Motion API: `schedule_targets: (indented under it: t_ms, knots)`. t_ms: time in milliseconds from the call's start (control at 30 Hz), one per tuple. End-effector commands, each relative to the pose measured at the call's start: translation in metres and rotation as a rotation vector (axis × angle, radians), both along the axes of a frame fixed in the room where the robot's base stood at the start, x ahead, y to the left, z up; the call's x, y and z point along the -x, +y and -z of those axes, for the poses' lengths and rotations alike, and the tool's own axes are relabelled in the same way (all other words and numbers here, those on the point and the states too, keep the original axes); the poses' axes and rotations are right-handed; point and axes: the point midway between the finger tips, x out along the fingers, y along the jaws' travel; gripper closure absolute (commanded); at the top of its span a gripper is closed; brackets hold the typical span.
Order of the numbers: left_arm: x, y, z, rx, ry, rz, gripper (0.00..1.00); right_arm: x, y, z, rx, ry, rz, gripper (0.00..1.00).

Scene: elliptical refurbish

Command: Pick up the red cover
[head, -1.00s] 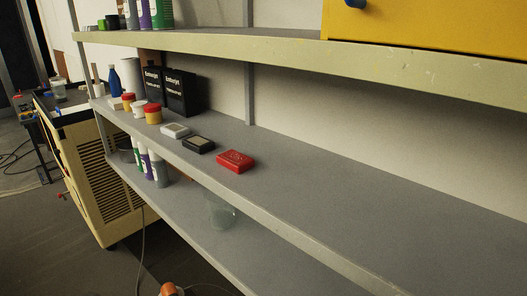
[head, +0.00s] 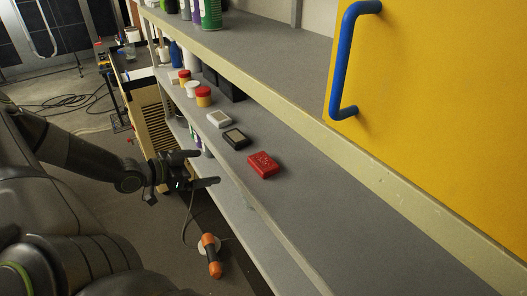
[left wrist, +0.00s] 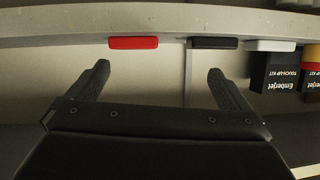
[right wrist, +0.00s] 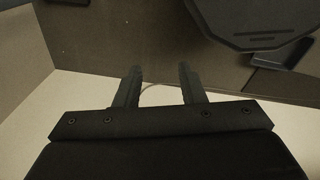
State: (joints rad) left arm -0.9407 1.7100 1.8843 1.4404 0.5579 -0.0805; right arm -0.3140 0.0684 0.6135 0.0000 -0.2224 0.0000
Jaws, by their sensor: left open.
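The red cover (head: 263,165) is a small red box-like piece lying on the middle grey shelf (head: 330,235), near its front edge. In the left wrist view the red cover (left wrist: 133,43) shows edge-on at the shelf edge, above and between my open fingers. My left gripper (head: 212,168) is open and empty, in front of the shelf and left of the red cover, not touching it. Its fingers also show in the left wrist view (left wrist: 160,80). My right gripper (right wrist: 157,80) shows only in the right wrist view, fingers apart with nothing between them.
A black cover (head: 236,138) and a white cover (head: 219,119) lie in a row beyond the red one. Red-lidded jars (head: 203,96) stand farther back. A yellow cabinet with a blue handle (head: 343,60) is on the upper shelf. The shelf right of the red cover is clear.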

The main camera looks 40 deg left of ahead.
Motion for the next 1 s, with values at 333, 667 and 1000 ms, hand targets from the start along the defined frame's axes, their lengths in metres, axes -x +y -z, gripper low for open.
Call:
schedule_targets:
  t_ms: [333, 667, 1000]
  knots:
    - [-0.007, -0.044, -0.028, 0.08, 0.039, 0.05, 0.0, -0.024, -0.011, -0.021, 0.015, -0.037, -0.011, 0.64]
    - [-0.017, -0.045, -0.025, 0.082, 0.032, 0.052, 0.0, -0.012, -0.011, -0.018, 0.014, -0.019, -0.007, 0.64]
    - [-0.036, -0.053, -0.013, 0.082, 0.035, 0.054, 0.0, -0.012, -0.011, -0.011, 0.014, -0.017, -0.007, 0.64]
